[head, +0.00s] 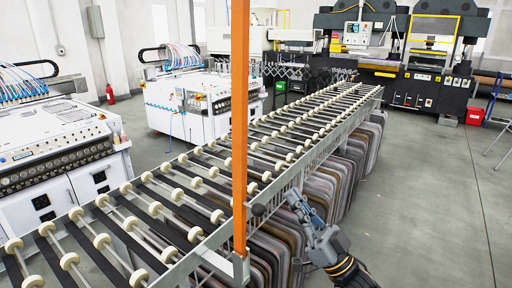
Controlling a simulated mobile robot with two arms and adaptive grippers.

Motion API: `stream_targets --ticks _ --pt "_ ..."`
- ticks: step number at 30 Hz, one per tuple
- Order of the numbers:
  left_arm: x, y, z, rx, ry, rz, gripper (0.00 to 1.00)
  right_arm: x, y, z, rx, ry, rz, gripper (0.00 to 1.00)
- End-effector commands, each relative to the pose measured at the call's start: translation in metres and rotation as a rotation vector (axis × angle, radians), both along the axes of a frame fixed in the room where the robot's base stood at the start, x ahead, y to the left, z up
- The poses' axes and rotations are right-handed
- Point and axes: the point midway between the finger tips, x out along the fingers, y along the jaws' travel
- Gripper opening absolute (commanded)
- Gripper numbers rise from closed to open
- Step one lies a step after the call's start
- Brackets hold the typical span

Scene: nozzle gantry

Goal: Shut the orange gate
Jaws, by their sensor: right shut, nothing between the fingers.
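The orange gate (240,130) shows as a long, narrow orange bar standing upright in front of the roller conveyor. Its top runs out of the picture, and its lower end sits at a grey metal bracket (236,266) on the conveyor's near side. My right gripper (293,199) is shut and empty, right of the bar and the knob, over the conveyor's side. It appears apart from the bar. My left gripper is not in view.
The roller conveyor (185,196) runs from lower left to upper right, with several rounded panels (345,160) hanging below its right side. White machines (60,140) stand at left, black machines (432,60) at the back. The floor (440,200) at right is clear.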

Motion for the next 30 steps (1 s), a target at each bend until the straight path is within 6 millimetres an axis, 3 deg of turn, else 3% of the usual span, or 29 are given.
stream_targets --ticks 5,19,24,30 --pt "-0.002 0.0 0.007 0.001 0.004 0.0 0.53 -0.004 0.007 0.022 0.018 -0.026 0.028 0.0" --pt "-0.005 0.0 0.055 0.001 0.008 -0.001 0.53 0.034 0.059 0.093 0.016 -0.025 0.025 0.0" --pt "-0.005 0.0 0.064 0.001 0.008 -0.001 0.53 0.049 0.079 0.088 0.014 -0.022 0.024 0.0" --pt "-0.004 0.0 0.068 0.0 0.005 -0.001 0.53 0.056 0.088 0.086 0.014 -0.022 0.024 0.0"
